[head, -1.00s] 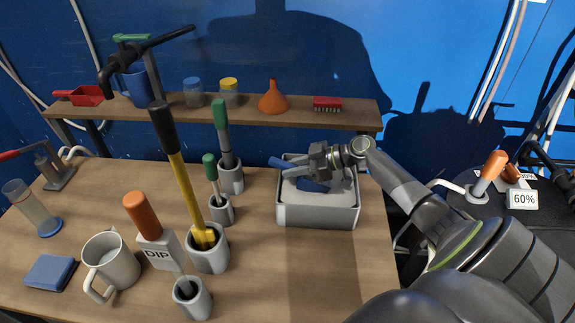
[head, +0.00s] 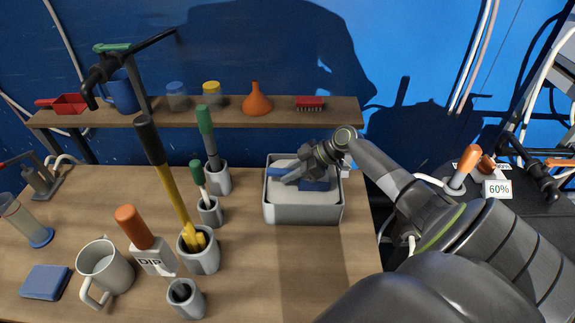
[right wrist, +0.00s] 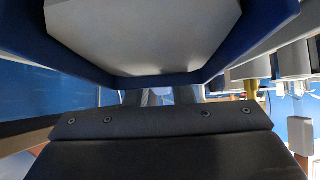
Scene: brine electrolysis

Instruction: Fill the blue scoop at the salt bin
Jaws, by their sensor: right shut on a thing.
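The salt bin (head: 303,214) is a grey open box of white salt at the right end of the bench. My right gripper (head: 298,172) is over the bin, shut on the blue scoop (head: 316,184). In the head view the scoop is low in the bin, at or just above the salt, and my fingers hide part of it. In the right wrist view the scoop (right wrist: 152,80) shows as a blue rim around a pale grey surface; I cannot tell whether that is salt inside it. My left gripper is out of view.
Left of the bin stand a grey holder (head: 217,180) with a green-handled tool, a yellow-shafted tool (head: 172,185), a DIP block (head: 155,260) and a white mug (head: 105,268). A shelf (head: 235,114) runs behind. The bench front right of the holders is clear.

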